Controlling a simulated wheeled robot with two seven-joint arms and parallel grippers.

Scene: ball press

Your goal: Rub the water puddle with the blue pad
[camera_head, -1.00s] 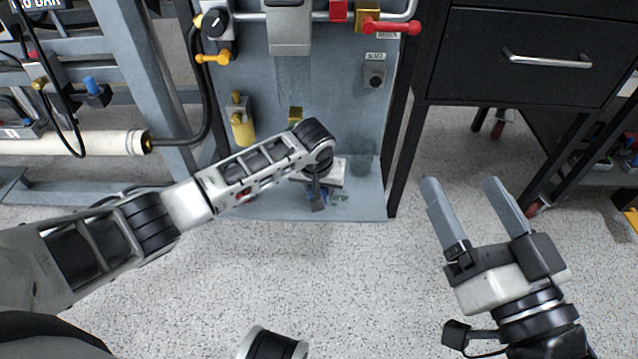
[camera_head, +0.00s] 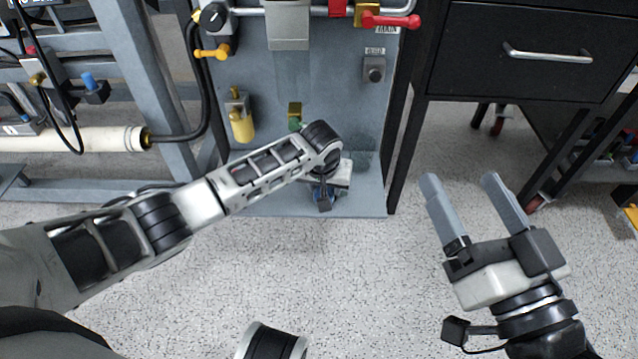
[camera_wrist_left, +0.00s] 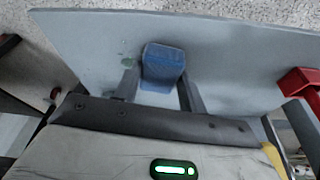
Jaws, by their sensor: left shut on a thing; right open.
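The blue pad (camera_wrist_left: 163,64) is between the two fingers of my left gripper (camera_wrist_left: 161,85), which is shut on it. The pad is low over the grey base plate (camera_wrist_left: 225,55); I cannot tell whether it touches. Small greenish wet spots (camera_wrist_left: 128,61), likely the puddle, lie on the plate just left of the pad in the wrist view. My right gripper (camera_head: 460,178) is open and empty above the floor at the right.
The press's upright panel (camera_head: 330,85) rises behind the plate, with a yellow cylinder (camera_head: 242,125) and a red-handled valve (camera_head: 390,20). A black drawer cabinet (camera_head: 520,50) stands at the right. The speckled floor (camera_head: 370,280) in front is clear.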

